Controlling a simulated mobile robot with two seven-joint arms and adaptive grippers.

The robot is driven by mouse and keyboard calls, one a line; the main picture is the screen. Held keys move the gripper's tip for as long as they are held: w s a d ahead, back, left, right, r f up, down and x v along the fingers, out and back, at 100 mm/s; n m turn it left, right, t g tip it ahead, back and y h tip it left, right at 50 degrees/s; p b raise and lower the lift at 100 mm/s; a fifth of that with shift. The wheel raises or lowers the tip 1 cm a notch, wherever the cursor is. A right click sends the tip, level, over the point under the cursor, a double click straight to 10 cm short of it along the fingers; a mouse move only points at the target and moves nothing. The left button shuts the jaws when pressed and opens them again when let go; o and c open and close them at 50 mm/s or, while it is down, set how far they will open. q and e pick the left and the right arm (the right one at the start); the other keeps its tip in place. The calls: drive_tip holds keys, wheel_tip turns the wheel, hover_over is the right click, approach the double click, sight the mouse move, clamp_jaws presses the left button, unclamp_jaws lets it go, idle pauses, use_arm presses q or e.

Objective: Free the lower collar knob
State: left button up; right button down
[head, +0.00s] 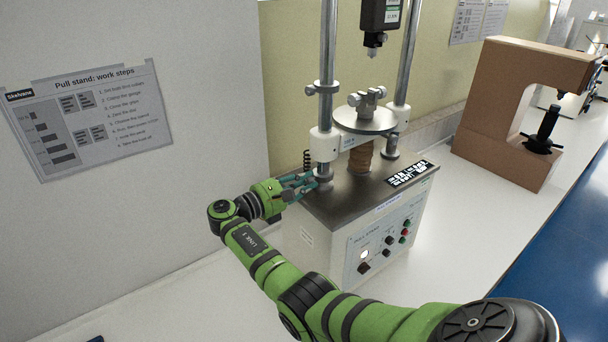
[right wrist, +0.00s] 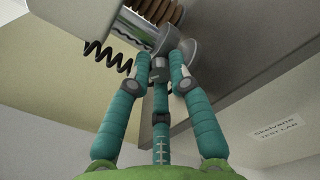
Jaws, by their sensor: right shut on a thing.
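The pull stand (head: 380,200) is a grey and white machine with two steel columns. A grey lower collar (head: 324,172) sits at the foot of its left column, just above the dark top plate. My right gripper (head: 310,182) reaches it from the left, its teal fingers closed at the collar's side. In the right wrist view the three fingers of the gripper (right wrist: 162,75) come together on a small dark knob (right wrist: 159,75) beside the grey collar (right wrist: 165,42). The fingertips hide much of the knob. My left gripper is in neither view.
A black coiled spring (head: 307,160) hangs by the left column, close to the fingers. A round plate (head: 365,120) with a clamp sits above a brown bellows (head: 361,160). A brown C-shaped tester (head: 510,110) stands to the right. The white bench (head: 460,215) is clear between.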

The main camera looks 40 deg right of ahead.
drive_tip(key=n, duration=0.5)
idle(0.6)
drive_tip(key=c, duration=1.1)
unclamp_jaws()
drive_tip(key=shift+c, duration=0.2)
drive_tip(key=shift+a, duration=0.2)
drive_tip(key=a, duration=0.7)
drive_tip(key=shift+w+a, duration=0.25)
drive_tip(key=shift+w, duration=0.2)
